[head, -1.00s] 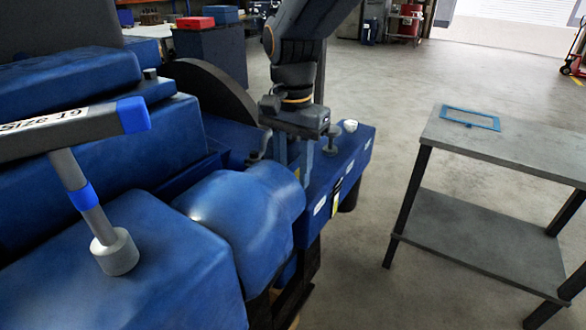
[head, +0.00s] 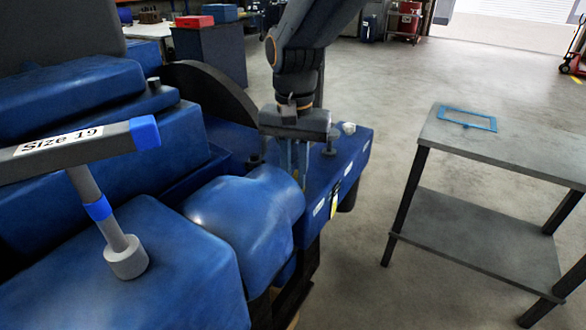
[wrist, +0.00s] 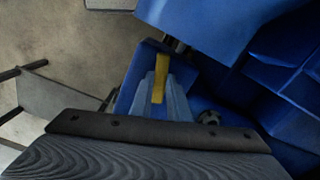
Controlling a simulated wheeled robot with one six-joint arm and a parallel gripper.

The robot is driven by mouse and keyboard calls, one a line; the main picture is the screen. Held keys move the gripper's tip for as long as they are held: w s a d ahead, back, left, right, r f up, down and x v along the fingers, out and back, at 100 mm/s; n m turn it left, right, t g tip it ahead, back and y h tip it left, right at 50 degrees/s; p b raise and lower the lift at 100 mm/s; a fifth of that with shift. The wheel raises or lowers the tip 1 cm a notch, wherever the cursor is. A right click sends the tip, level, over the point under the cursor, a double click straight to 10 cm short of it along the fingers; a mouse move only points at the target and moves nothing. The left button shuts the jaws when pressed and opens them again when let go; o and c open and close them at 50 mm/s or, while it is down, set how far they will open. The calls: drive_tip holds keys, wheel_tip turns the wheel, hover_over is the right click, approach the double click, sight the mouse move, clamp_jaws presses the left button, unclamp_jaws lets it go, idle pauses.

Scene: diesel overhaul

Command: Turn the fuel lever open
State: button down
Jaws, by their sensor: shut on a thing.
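A narrow yellow strip (wrist: 159,77), which looks like the fuel lever, stands between the grey-blue fingers of my gripper (wrist: 160,92) in the wrist view. My gripper is shut on it. In the head view my gripper (head: 294,172) points down beside the blue engine's end block (head: 345,165). The lever is mostly hidden there by the fingers and the rounded blue housing. The lever's pivot cannot be made out.
A grey socket wrench marked Size 19 (head: 75,140) stands on the blue engine cover (head: 180,265) at left. A rounded blue housing (head: 240,205) lies close to my gripper. A two-shelf table (head: 510,150) with a blue frame (head: 467,118) stands right, across clear floor.

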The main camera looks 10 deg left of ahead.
drive_tip(key=n+p, duration=0.1)
drive_tip(key=n, duration=0.2)
drive_tip(key=shift+d+r+n+p, duration=0.1)
drive_tip(key=shift+d+n+p, duration=0.05)
drive_tip(key=shift+n+p, duration=0.25)
drive_tip(key=n, duration=0.1)
drive_tip(key=n+p, duration=0.1)
drive_tip(key=n, duration=0.1)
drive_tip(key=shift+w+d+n, duration=0.1)
drive_tip(key=shift+d+n, duration=0.1)
drive_tip(key=shift+n, duration=0.1)
drive_tip(key=n+p, duration=0.1)
drive_tip(key=n, duration=0.2)
drive_tip(key=shift+w+d+n, duration=0.1)
drive_tip(key=shift+w+n, duration=0.05)
drive_tip(key=shift+n, duration=0.15)
drive_tip(key=shift+w+d+n+p, duration=0.15)
drive_tip(key=shift+n+p, duration=0.15)
drive_tip(key=shift+n, duration=1.4)
drive_tip(key=c, duration=1.7)
unclamp_jaws()
